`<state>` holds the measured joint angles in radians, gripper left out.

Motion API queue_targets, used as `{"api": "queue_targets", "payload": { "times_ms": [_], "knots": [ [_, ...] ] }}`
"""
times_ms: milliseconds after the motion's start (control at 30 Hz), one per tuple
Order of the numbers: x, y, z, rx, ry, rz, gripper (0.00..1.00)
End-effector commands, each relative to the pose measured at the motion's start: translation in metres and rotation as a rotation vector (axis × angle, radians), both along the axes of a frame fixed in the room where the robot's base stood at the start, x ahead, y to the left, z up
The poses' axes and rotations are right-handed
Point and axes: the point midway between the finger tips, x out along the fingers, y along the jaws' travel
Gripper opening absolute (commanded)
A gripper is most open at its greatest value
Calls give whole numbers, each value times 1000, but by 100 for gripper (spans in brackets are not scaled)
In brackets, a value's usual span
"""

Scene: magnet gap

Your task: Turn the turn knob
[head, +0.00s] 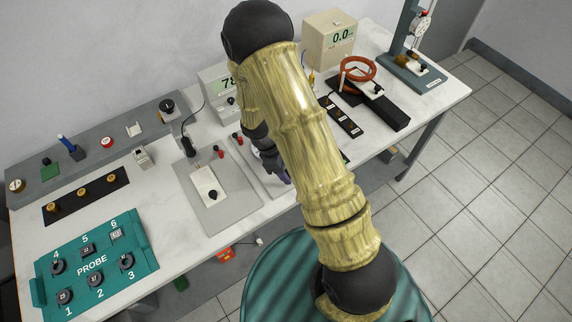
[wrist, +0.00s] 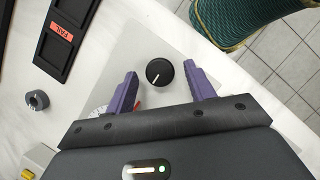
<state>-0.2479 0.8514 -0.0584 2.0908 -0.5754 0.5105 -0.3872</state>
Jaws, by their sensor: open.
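The turn knob (wrist: 159,72) is a round black knob with a white pointer line, on a light grey plate (wrist: 125,35). In the wrist view it lies between and a little beyond the two purple fingers of my gripper (wrist: 162,78). The fingers are open, one on each side, with visible space between them and the knob. I cannot tell the height of the fingertips above the plate. In the head view my gripper (head: 272,165) is low over the table, partly hidden by my arm, and the knob is hidden there.
In the wrist view, a black tray with a red label (wrist: 62,33) and a grey ring-shaped part (wrist: 37,100) lie to the left. In the head view, a plate with a white block (head: 206,186) stands left of my gripper. A teal PROBE panel (head: 95,262) is at front left.

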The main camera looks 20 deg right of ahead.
Motion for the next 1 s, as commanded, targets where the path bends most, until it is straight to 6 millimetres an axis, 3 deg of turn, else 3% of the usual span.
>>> {"api": "queue_targets", "payload": {
  "times_ms": [267,1000],
  "knots": [
    [5,8,20,2,-5,-3,54],
    [27,56,150,2,-4,-1,54]
  ]
}}
